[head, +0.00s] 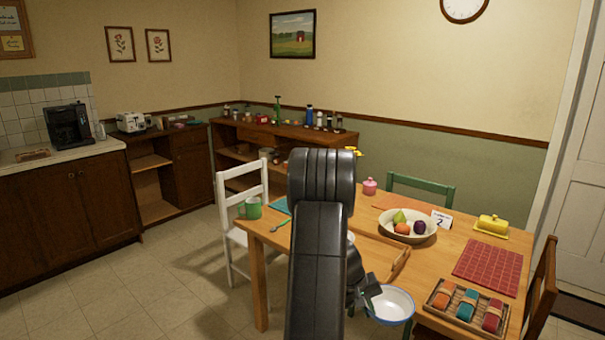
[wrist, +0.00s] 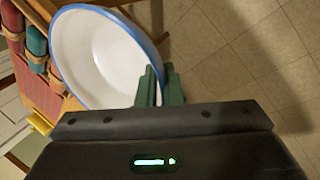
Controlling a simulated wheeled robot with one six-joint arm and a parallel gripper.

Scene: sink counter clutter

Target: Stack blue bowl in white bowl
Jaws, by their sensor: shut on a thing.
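A bowl with a blue rim, bluish outside and white inside (head: 393,303) is held at its rim by my gripper (head: 370,290), by the table's near edge. In the wrist view the bowl (wrist: 105,55) is tilted, its empty inside facing the camera. The green fingers of my gripper (wrist: 160,86) are shut on its rim. A cream-white bowl (head: 388,230) with fruit in it stands on the table, apart from the held bowl. A small pale edge (head: 351,236) shows beside my arm; I cannot tell what it is. My arm hides part of the table.
The wooden table (head: 440,262) also bears a tray (head: 437,307) of rolled cloths, a red mat (head: 489,266), a yellow butter dish (head: 492,225), a number card (head: 441,219) and a green mug (head: 253,208). A white chair (head: 229,195) stands at left. The floor at left is clear.

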